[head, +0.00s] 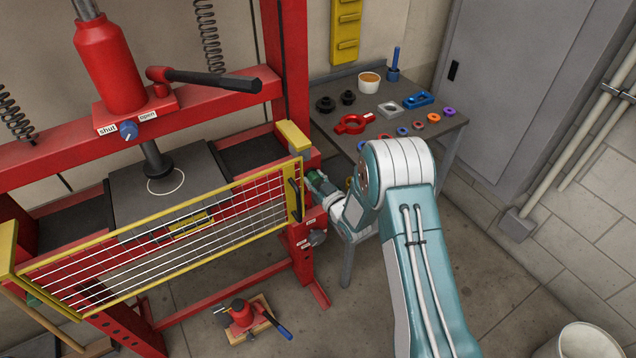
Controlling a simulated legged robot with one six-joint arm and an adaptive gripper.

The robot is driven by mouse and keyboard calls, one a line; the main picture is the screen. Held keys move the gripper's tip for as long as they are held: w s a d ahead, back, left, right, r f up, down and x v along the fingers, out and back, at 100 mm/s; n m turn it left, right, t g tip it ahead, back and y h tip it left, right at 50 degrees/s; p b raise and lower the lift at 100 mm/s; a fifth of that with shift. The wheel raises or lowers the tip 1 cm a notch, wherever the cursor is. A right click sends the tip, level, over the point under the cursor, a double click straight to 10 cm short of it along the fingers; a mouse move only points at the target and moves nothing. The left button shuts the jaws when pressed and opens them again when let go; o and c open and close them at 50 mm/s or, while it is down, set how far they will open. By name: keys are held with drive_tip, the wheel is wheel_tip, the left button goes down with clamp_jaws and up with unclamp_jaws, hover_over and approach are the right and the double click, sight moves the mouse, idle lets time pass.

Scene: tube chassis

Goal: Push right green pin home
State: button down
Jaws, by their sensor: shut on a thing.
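My gripper (315,178) is at that post, just below the green patch, seen small and partly covered by my own wrist. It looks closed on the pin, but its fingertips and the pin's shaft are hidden. How deep the pin sits in the post cannot be seen. Another bit of green (35,300) shows at the left post.
The yellow-framed mesh guard (165,235) spans the press front, close left of my gripper. A grey table (345,125) with rings, a red clamp and a cup stands behind my arm. A grey cabinet (520,80) is at right.

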drive_tip(key=shift+w+r, duration=0.1)
drive_tip(key=shift+c, duration=1.4)
unclamp_jaws()
drive_tip(key=shift+a, duration=0.2)
drive_tip(key=shift+s+d, duration=0.3)
drive_tip(key=shift+d, duration=0.15)
drive_tip(key=v, duration=1.1)
drive_tip(key=shift+a, duration=0.15)
